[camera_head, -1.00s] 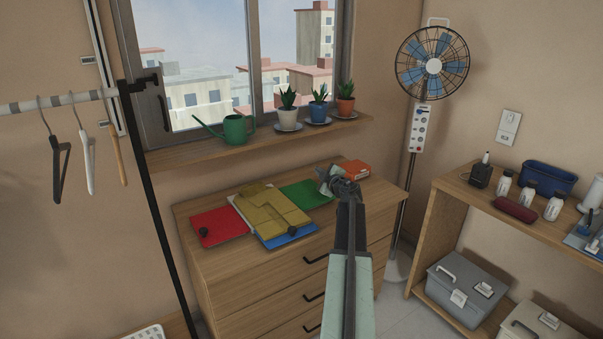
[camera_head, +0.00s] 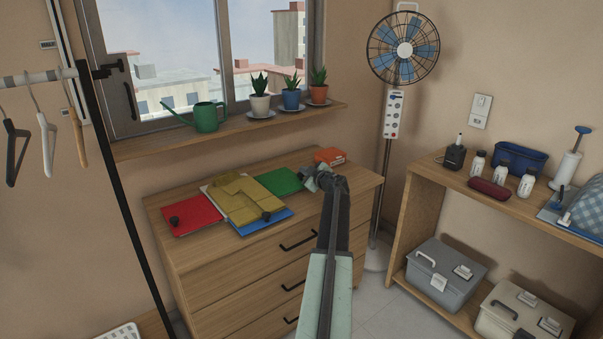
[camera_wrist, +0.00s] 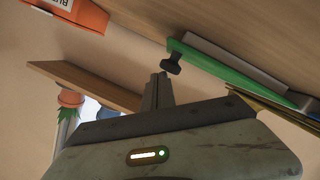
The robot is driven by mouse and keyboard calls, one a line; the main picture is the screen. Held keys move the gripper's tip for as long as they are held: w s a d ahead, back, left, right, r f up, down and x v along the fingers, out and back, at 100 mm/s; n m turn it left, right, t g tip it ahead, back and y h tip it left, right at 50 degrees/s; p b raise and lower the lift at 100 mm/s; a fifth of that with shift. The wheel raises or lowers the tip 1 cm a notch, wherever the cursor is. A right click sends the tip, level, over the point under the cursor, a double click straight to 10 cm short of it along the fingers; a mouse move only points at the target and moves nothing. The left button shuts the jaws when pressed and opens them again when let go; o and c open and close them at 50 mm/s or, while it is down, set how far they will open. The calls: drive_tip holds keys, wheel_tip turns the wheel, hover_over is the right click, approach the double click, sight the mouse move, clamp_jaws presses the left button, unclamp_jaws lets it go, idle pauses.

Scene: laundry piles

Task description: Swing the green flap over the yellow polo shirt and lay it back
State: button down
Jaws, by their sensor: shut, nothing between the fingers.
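The folding board lies on top of the wooden dresser. Its red flap (camera_head: 190,214) lies flat at the left, with a dark knob. The folded yellow polo shirt (camera_head: 238,203) lies on the middle, and the blue flap (camera_head: 266,224) shows at the front. The green flap (camera_head: 281,180) lies flat to the right of the shirt. In the wrist view the green flap's edge (camera_wrist: 222,68) carries a dark knob (camera_wrist: 172,64). My gripper (camera_head: 312,178) is shut and empty at the flap's right end. Its fingers (camera_wrist: 158,78) are close to the knob; contact cannot be told.
An orange box (camera_head: 330,156) stands behind my gripper on the dresser (camera_head: 215,262). Potted plants and a green watering can (camera_head: 206,117) stand on the windowsill above. A fan (camera_head: 403,50) and a shelf (camera_head: 425,172) are at the right.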

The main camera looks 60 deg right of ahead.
drive_tip(key=shift+s+d+f, duration=0.15)
drive_tip(key=shift+s+f, duration=0.05)
drive_tip(key=shift+s, duration=0.05)
idle(0.4)
